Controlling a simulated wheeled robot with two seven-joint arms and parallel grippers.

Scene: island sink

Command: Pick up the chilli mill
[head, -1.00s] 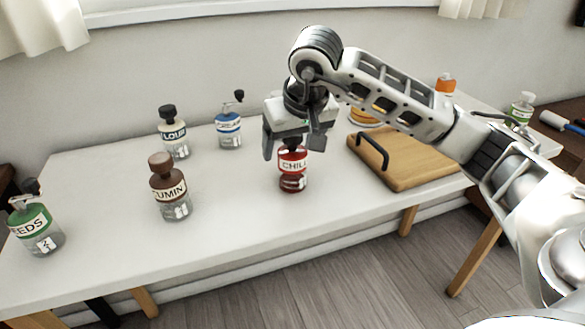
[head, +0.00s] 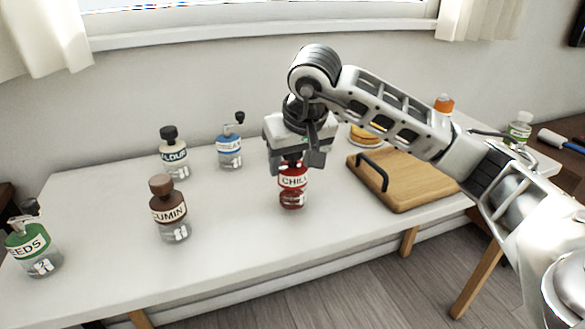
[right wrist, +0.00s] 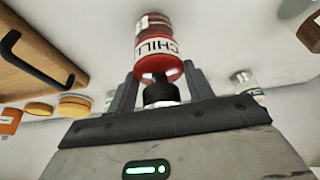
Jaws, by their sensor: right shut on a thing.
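The chilli mill (head: 293,187) is a red bottle with a white label and a dark top, upright at the middle of the white table in the head view. My right gripper (head: 296,163) is above it, fingers pointing down and shut on its top. In the right wrist view the mill (right wrist: 158,45) stands out between the fingers of the gripper (right wrist: 160,85), with its dark cap at the fingers. I cannot tell for sure whether its base touches the table. My left gripper is not in view.
A wooden board (head: 405,182) with a black handle lies right of the mill. A brown cumin mill (head: 169,210), a flour mill (head: 173,155), a blue-labelled mill (head: 230,152) and a green seeds mill (head: 32,245) stand to the left. The table's front middle is clear.

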